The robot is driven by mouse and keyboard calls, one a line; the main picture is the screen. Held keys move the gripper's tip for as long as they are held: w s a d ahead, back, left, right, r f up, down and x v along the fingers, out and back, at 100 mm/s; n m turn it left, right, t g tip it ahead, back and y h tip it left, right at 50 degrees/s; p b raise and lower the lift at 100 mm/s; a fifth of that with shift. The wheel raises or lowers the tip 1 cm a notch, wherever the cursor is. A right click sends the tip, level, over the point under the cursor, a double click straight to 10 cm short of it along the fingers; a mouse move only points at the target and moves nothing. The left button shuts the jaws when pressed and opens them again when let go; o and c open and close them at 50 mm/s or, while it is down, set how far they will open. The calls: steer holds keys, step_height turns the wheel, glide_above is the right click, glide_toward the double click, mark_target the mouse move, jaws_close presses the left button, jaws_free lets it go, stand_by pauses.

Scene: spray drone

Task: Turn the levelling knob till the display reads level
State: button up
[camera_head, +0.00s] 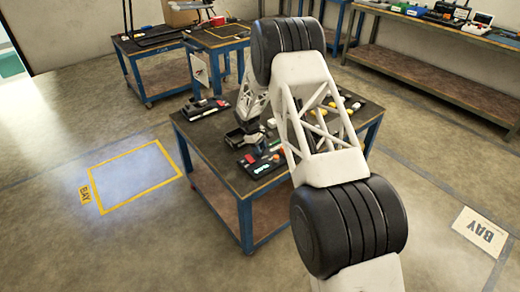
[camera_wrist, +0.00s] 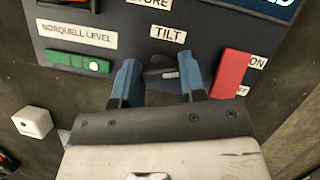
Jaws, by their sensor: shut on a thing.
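The levelling knob (camera_wrist: 160,74) is dark and sits below the TILT label on a dark panel (camera_wrist: 110,15) in the wrist view. My gripper (camera_wrist: 159,66) has one blue-tipped finger on each side of the knob and is shut on it. The fingers and palm hide part of the knob. Only a corner of the display (camera_wrist: 262,4) shows at the top right edge, so its reading cannot be told. In the head view the panel (camera_head: 262,168) lies on the near worktable, small, with its display unreadable.
On the panel are a green piece (camera_wrist: 85,64) at left and a red switch (camera_wrist: 231,72) at right, close to my right finger. A white cube (camera_wrist: 33,122) lies near the panel. Several small items share the worktable (camera_head: 215,165). A yellow-framed floor bay (camera_head: 135,178) is empty.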

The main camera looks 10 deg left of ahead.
steer(key=shift+m+g+y, duration=0.4)
steer(key=shift+m+g, duration=0.3)
steer(key=shift+m, duration=1.3)
steer(key=o, duration=0.9)
steer(key=shift+w+r, duration=0.1)
steer(key=shift+v, duration=3.8)
steer(key=shift+d, duration=0.1)
